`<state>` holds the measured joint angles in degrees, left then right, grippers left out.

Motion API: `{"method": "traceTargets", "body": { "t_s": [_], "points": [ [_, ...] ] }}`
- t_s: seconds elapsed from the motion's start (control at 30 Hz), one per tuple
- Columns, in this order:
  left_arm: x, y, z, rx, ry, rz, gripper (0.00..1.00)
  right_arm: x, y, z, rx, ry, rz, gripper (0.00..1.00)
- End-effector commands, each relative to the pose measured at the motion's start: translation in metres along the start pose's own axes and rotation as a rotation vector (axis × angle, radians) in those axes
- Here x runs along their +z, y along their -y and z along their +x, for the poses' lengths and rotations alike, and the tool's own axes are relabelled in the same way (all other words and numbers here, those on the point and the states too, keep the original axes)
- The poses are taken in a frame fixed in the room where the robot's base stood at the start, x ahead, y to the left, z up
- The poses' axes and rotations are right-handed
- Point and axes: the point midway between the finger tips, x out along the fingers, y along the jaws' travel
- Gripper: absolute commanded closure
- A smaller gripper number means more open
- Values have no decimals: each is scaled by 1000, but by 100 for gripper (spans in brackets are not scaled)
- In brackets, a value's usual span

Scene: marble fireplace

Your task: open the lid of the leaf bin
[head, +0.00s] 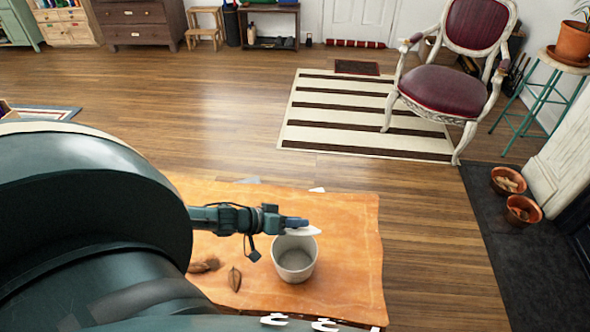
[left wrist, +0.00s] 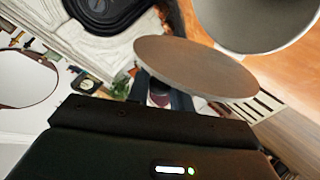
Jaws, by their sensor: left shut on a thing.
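The leaf bin (head: 296,262) is a small pale grey bucket standing upright on the orange mat; I see into its open top. Its thin round lid (head: 305,231) is off the opening, at the bin's far rim. My left gripper (head: 290,222) is shut on the lid. In the left wrist view the lid (left wrist: 195,68) shows as a flat brownish disc in front of the fingers, beside the bin (left wrist: 255,22). Whether lid and bin touch is unclear. My right gripper is not in view.
Brown leaves (head: 234,279) lie on the orange mat (head: 345,275) left of the bin. My own arm hides the left foreground. A red chair (head: 447,85) stands on a striped rug (head: 345,115) farther back. Pots (head: 508,180) stand on the dark hearth at right.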

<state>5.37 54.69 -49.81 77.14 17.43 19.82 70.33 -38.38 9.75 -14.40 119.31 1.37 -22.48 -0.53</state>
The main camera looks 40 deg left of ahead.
Motion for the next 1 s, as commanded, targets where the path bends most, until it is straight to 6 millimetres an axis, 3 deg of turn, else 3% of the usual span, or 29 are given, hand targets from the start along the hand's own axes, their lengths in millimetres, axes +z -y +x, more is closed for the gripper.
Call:
{"method": "traceTargets", "body": {
  "t_s": [0.27,0.3,0.53,0.83,1.0],
  "points": [
    [0,0,0,1,-1,0,100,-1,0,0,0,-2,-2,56],
    [0,0,0,1,-1,0,77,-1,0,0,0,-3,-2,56],
    [-1,-1,0,2,-1,1,58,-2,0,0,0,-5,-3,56],
    [-1,-1,-1,1,-1,1,58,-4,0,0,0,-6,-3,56],
    [-2,-2,-12,0,0,1,58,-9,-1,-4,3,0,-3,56]
  ]
}}
